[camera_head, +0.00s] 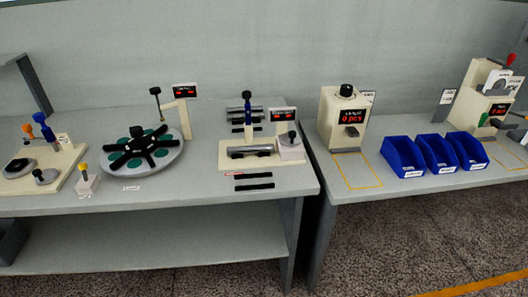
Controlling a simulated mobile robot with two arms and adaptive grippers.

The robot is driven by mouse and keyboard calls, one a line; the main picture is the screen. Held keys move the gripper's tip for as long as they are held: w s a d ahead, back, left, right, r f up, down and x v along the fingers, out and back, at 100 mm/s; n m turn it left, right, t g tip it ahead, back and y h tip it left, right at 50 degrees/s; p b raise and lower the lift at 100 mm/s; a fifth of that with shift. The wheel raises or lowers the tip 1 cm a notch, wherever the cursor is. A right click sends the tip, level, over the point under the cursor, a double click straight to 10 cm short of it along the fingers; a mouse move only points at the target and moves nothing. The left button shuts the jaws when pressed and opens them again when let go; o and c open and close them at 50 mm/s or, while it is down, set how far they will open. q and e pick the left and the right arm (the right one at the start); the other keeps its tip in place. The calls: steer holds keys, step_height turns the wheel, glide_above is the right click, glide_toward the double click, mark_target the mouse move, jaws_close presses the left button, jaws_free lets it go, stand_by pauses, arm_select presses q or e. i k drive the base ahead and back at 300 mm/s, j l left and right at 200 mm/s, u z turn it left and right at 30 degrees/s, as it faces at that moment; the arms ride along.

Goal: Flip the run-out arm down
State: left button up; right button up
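No part labelled as a run-out arm can be made out, and I cannot tell for sure which piece it is. Neither of my grippers shows in the head view.
Two dark bars (253,187) lie in front of the fixture. A cream counter box (343,118) and several blue bins (402,155) stand on the right bench. A cream station (62,165) is at the far left. A narrow gap (314,190) parts the benches.

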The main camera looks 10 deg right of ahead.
mark_target(246, 95)
steer(key=i+j+z, duration=0.25)
steer(key=j+z, duration=0.15)
steer(key=j, duration=1.9)
steer(key=j+z, duration=0.4)
steer(key=j, duration=1.9)
